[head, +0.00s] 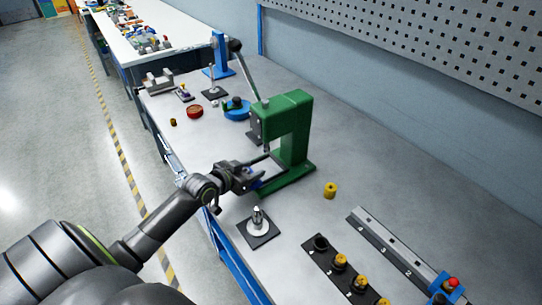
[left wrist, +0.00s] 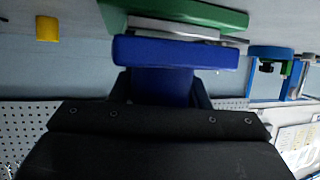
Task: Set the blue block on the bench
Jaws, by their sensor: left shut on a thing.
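The blue block (left wrist: 175,52) fills the middle of the left wrist view, between the fingers of my left gripper (head: 252,177). I cannot tell whether the block touches the base. The bench (head: 215,140) is a pale grey top running under the press. My right gripper is out of view.
A black plate with a metal post (head: 258,224) stands in front of the press. A yellow pulley (head: 330,190) lies to its right. A numbered black rack (head: 340,262) and a metal rail (head: 400,250) lie nearer. A blue round part (head: 236,110) is behind.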

